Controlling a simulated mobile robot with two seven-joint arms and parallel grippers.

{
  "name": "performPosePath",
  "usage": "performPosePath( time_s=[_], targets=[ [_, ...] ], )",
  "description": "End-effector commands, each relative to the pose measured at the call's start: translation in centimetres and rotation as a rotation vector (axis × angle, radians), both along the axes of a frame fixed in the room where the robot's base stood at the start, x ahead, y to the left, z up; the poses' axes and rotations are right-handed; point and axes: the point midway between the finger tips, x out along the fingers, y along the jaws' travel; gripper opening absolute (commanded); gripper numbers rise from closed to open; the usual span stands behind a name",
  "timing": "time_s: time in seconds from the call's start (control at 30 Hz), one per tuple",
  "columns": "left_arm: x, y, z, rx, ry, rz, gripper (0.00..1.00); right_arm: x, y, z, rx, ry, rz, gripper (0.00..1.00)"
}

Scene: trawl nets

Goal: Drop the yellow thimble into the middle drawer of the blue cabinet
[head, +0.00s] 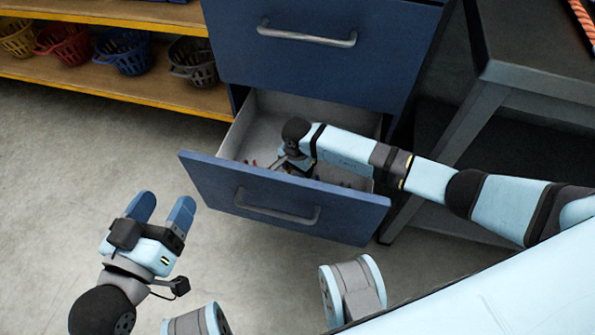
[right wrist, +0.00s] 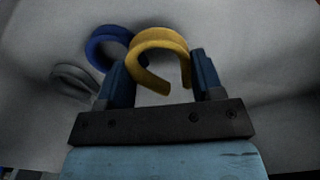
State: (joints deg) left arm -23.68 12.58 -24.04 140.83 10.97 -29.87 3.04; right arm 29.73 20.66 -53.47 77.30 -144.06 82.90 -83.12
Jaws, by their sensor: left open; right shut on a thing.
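The blue cabinet (head: 330,75) has one drawer (head: 285,195) pulled open below a closed drawer front; the view is cut off above, so I cannot tell its place in the stack. My right gripper (head: 290,163) reaches down inside this open drawer, its fingers mostly hidden in the head view. In the right wrist view, my right gripper (right wrist: 160,80) is shut on the yellow thimble (right wrist: 160,42), a curved open loop between its fingers. My left gripper (head: 160,207) is open and empty above the floor, left of the drawer.
A blue thimble (right wrist: 102,48) and a grey loop (right wrist: 75,82) lie beyond the fingers. Small red and dark items lie in the drawer. A yellow-edged shelf (head: 110,92) with several baskets stands at left. A grey table (head: 520,75) stands at right.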

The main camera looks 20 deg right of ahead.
Motion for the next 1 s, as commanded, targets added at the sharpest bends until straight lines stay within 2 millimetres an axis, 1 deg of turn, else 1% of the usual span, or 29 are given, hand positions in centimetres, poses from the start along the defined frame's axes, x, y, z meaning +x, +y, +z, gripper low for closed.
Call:
performPosePath(
  time_s=[0.03, 0.27, 0.4, 0.43, 0.47, 0.5, 0.53, 0.83, 0.93, 1.0],
  targets=[
    [0.0, 0.0, -0.4, 0.004, 0.007, -0.003, 0.70, 0.0, 0.1, -0.5, 0.002, -0.001, 0.000, 0.36],
    [0.0, 0.0, -0.3, 0.005, 0.008, -0.003, 0.70, 0.1, 0.0, -0.4, 0.001, -0.002, 0.001, 0.36],
    [0.1, 0.0, -0.6, 0.013, 0.002, -0.005, 0.70, 0.1, 0.0, -0.9, 0.000, -0.002, 0.001, 0.36],
    [0.1, 0.0, -0.4, 0.014, 0.001, -0.005, 0.70, 0.1, 0.0, -0.8, 0.000, -0.002, 0.000, 0.65],
    [0.1, 0.0, -0.4, 0.014, 0.001, -0.005, 0.70, 0.1, 0.0, -0.7, 0.001, -0.002, 0.000, 0.72],
    [0.1, 0.0, -0.4, 0.014, 0.001, -0.005, 0.70, 0.0, 0.0, -0.7, 0.001, -0.001, 0.000, 0.81],
    [0.1, 0.0, -0.4, 0.014, 0.001, -0.005, 0.70, 0.0, 0.0, -0.7, 0.001, -0.001, 0.000, 0.86],
    [0.1, 0.0, -0.2, 0.014, 0.001, -0.005, 0.70, 0.0, 0.0, -0.5, 0.001, -0.001, 0.000, 0.86],
    [0.1, 0.0, 0.4, 0.005, 0.002, -0.003, 0.70, 0.1, 0.0, 0.4, 0.000, -0.002, 0.000, 0.86],
    [-0.1, 0.0, 1.6, -0.021, -0.025, 0.012, 0.70, 0.1, -0.1, 1.5, -0.001, -0.003, 0.000, 0.86]
  ],
)
